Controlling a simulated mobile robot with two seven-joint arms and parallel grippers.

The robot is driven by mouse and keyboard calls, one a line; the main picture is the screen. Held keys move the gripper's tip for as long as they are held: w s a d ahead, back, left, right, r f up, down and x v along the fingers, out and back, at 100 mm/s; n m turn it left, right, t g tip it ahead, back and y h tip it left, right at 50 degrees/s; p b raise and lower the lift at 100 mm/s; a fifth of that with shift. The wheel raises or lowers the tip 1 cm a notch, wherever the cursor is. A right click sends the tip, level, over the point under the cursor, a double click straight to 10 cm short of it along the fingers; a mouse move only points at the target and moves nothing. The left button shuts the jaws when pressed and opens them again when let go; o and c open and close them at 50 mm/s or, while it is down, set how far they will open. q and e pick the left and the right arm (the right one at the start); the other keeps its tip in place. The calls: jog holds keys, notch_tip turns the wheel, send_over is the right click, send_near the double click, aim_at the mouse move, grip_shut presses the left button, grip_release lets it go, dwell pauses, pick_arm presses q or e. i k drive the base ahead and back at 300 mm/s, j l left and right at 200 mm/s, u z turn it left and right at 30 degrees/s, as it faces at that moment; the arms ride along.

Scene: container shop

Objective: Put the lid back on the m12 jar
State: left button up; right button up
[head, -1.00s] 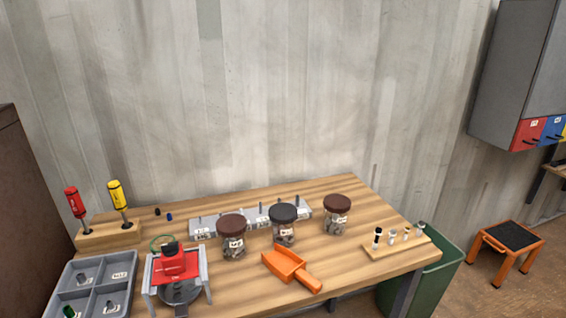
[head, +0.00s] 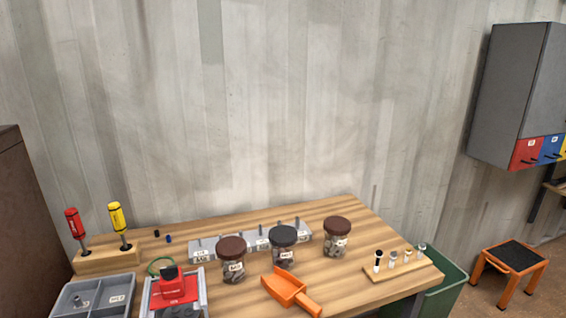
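Three clear jars with dark contents stand in a row on the wooden bench. The left jar (head: 234,269) has a brown lid (head: 231,246), the middle jar (head: 283,256) a black lid (head: 284,235), and the right jar (head: 335,243) a brown lid (head: 337,224). All three lids appear to sit on their jars. Each jar has a small white label, too small to read, so I cannot tell which is m12. I see no loose lid. Neither of my grippers is in view.
An orange scoop (head: 290,292) lies in front of the jars. A grey rack (head: 212,249) is behind them. A red-and-grey device (head: 176,289) and a grey divided tray (head: 92,299) are at left. Screwdrivers stand in a wooden block (head: 107,259). A small peg board (head: 400,267) is at right.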

aim_at(284, 258)
jog(key=l+u, duration=0.1)
jog(key=u, duration=0.2)
jog(key=l+u, duration=0.5)
jog(key=l, duration=0.15)
jog(key=k+l+u, duration=0.2)
jog(key=l, duration=0.2)
jog(key=k+l, duration=0.1)
jog(key=l, duration=0.35)
jog(key=k+l+u, duration=0.1)
jog(key=l, duration=0.35)
jog(key=k+l, duration=0.1)
jog(key=l, duration=0.3)
jog(key=k+l, duration=0.1)
jog(key=l, duration=0.35)
jog(key=k+l+u, duration=0.1)
jog(key=l, duration=0.35)
